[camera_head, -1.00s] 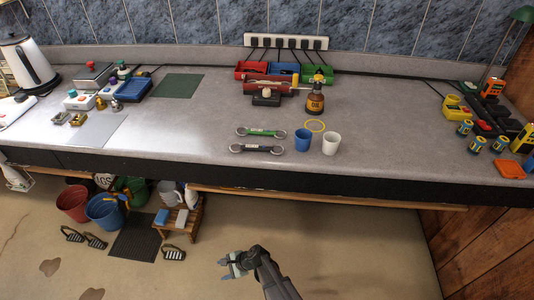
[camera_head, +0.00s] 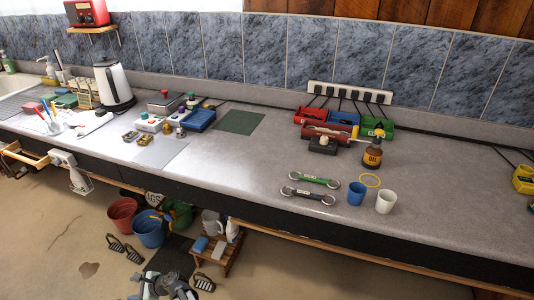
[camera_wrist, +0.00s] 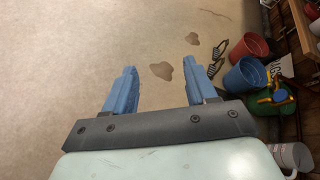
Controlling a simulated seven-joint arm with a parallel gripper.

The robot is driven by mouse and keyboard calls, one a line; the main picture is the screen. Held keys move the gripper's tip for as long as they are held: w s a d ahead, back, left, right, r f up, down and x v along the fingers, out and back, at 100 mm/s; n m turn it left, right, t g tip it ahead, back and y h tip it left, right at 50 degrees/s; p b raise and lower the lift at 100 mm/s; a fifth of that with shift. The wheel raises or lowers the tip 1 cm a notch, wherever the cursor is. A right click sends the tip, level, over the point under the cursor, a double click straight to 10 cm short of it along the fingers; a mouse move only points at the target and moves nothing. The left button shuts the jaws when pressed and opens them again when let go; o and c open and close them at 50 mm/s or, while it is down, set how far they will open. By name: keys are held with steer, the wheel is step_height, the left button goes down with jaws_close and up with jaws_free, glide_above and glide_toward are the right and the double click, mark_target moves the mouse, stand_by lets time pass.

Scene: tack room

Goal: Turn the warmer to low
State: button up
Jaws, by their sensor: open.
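I cannot tell for sure which thing is the warmer. White items with coloured knobs (camera_head: 150,123) stand on the bench left of centre, near a blue tray (camera_head: 200,119). A dark block with a pale knob (camera_head: 323,144) sits by a dark red cylinder farther right. No low mark or dial setting can be read. My gripper (camera_head: 152,286) is low at the bottom edge of the head view, in front of and below the bench. In the wrist view its blue fingers (camera_wrist: 160,82) are apart with nothing between them, over the floor.
The long grey bench (camera_head: 240,170) holds a kettle (camera_head: 113,84), wrenches, a blue cup (camera_head: 356,193), a white cup (camera_head: 385,201) and an oil bottle (camera_head: 372,151). Below are a red bucket (camera_head: 123,214), a blue bucket (camera_head: 149,229) and a small wooden stool (camera_head: 218,258). Open floor lies at left.

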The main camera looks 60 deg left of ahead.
steer(key=w+a+r+n, duration=0.1)
steer(key=a+r+n, duration=0.45)
steer(key=r, duration=0.75)
steer(key=w+a+r+n, duration=0.25)
steer(key=a+r, duration=0.55)
steer(key=r, duration=0.5)
steer(key=w+a+r+n+t, duration=0.2)
steer(key=w+r, duration=0.3)
steer(key=r, duration=0.3)
steer(key=w+a+r+n+t, duration=0.1)
steer(key=w+a+r+n, duration=0.15)
steer(key=w+r, duration=0.45)
steer(key=w+a+r+t, duration=0.1)
steer(key=w+r+t, duration=0.1)
steer(key=w+r, duration=0.55)
step_height(320, 180, up, 8)
steer(key=m+t+h, duration=0.4)
steer(key=t+h, duration=0.1)
steer(key=h, duration=0.1)
glide_above(325, 138)
step_height(325, 138, down, 14)
steer(key=shift+a+r, duration=0.1)
steer(key=shift+r, duration=0.15)
